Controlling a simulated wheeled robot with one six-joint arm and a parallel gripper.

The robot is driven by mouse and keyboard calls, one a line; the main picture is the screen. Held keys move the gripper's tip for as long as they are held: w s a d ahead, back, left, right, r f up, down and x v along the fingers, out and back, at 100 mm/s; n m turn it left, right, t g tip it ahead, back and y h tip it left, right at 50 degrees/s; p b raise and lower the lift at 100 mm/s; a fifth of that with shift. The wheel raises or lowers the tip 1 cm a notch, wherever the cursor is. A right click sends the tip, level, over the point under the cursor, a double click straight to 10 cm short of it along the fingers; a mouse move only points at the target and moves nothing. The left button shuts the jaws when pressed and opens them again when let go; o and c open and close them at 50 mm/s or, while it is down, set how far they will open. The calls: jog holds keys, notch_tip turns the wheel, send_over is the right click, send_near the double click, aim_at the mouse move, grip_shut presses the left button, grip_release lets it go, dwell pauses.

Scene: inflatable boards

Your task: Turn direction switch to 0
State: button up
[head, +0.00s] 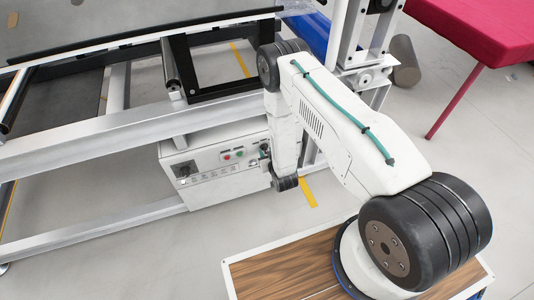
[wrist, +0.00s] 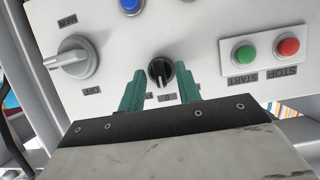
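The direction switch (wrist: 160,70) is a small black rotary knob on the white control panel (wrist: 205,50). In the wrist view it sits between the two green fingers of my gripper (wrist: 160,73). The fingers are apart, one on each side of the knob, with visible gaps. A pale mark on the knob points toward the bottom of the wrist view. In the head view my arm reaches down to the right end of the control box (head: 225,182), where the knob cannot be made out.
A larger grey MAIN/OFF rotary switch (wrist: 76,60) is left of the knob in the wrist view. A green START button (wrist: 244,54), a red STOP button (wrist: 288,47) and a blue button (wrist: 131,4) are nearby. Metal frame beams (head: 120,140) run close around the box.

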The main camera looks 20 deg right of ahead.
jog(key=v, duration=0.8)
jog(key=shift+w, duration=0.1)
